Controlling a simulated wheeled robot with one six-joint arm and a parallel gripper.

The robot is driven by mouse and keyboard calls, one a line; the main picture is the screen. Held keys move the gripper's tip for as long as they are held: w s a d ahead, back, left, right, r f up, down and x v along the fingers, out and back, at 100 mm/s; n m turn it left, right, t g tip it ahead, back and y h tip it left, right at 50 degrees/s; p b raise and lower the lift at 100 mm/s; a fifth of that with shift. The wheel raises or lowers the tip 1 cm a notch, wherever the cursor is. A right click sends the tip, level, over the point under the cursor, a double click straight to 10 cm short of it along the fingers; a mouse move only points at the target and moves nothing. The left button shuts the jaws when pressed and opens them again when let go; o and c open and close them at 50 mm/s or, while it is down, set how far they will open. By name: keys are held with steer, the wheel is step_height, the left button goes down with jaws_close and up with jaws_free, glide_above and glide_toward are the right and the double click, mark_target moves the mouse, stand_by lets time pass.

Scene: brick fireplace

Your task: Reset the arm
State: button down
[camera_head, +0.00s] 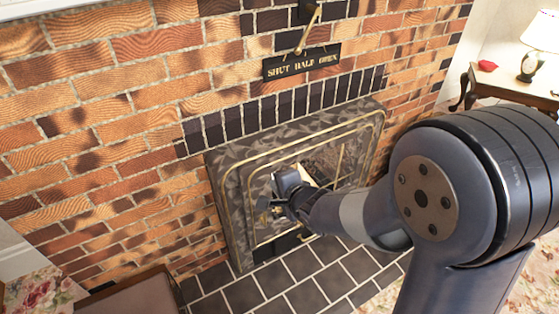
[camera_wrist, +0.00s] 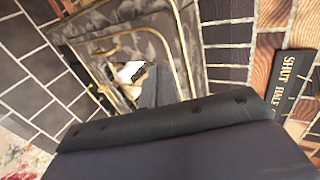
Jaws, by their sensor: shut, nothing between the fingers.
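My arm reaches from the right of the head view toward the fireplace. My gripper (camera_head: 274,206) is at its end, in front of the fireplace opening, small and dark against it. It is shut with nothing held. I cannot tell whether it touches the fireplace frame. In the wrist view a large dark part of my own arm fills the lower middle and hides much of the scene; the fingertips are not clear there.
The fireplace surround (camera_head: 232,210) is grey patterned stone with brass trim; it also shows in the wrist view (camera_wrist: 150,45). A "SHUT HALF OPEN" plate (camera_head: 301,62) with a brass lever (camera_head: 308,30) is above. Dark tiles (camera_head: 290,285) lie in front. A side table (camera_head: 510,88) holds a lamp (camera_head: 540,40).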

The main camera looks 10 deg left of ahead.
stand_by(0.3)
steer(key=b, duration=0.3)
glide_toward(252, 170)
steer(key=f+x, duration=0.1)
steer(key=x, duration=0.2)
steer(key=shift+w+a, duration=0.65)
steer(key=shift+w, duration=0.2)
steer(key=shift+s+b, duration=0.1)
steer(key=shift+b, duration=0.2)
